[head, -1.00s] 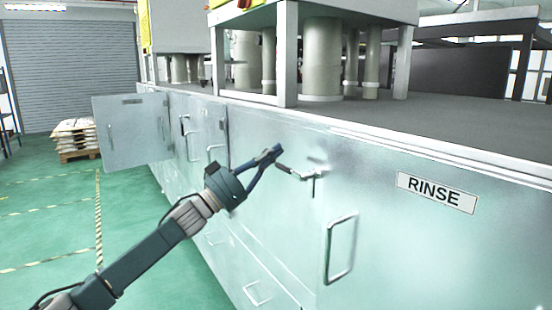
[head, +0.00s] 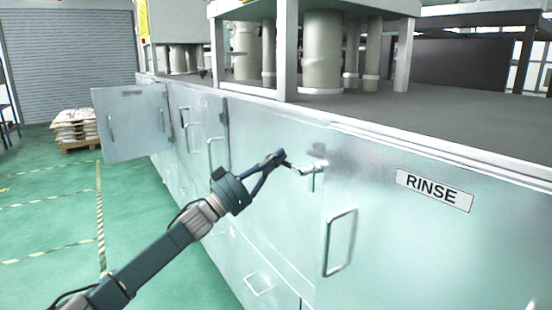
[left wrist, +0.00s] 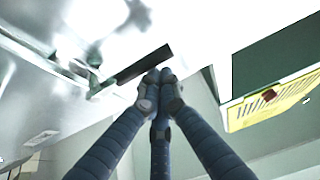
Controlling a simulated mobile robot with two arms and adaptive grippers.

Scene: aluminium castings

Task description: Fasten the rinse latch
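The rinse latch (head: 306,170) is a small metal lever on the front of the cabinet door marked RINSE (head: 434,190). It points left from its mount toward my left gripper (head: 280,157). The gripper's fingertips are at the lever's free end; I cannot tell whether they touch it. In the left wrist view the fingers (left wrist: 158,78) are together, with the dark lever bar (left wrist: 145,64) just beyond the tips. I see nothing clearly held between them. My right gripper is not in view.
A U-shaped door handle (head: 340,242) stands out below and right of the latch. Another cabinet door (head: 132,122) hangs open at the far left. Sacks on a pallet (head: 76,128) lie beyond it. The green floor (head: 50,220) at the left is clear.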

